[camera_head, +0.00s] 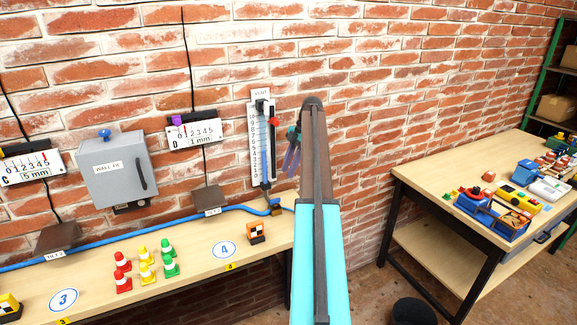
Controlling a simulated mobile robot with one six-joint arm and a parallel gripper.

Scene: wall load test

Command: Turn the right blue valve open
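A small blue valve (275,203) sits at the foot of the vertical gauge tube, where the blue hose meets it near the right end of the bench. Another blue knob (104,133) stands on top of the grey wall box at the left. My gripper (290,160) is just left of my brown and turquoise arm, above and slightly right of the lower valve and apart from it in the picture. Purple finger-like parts point down. My arm partly hides the gripper, and its opening is unclear. Nothing is seen held in it.
The gauge board (254,150) with a red part (274,121) stands close left of my gripper. Small cones (145,262) and an orange-black marker block (256,232) stand on the wooden bench (195,275). A second table (450,205) with blue bins is at right.

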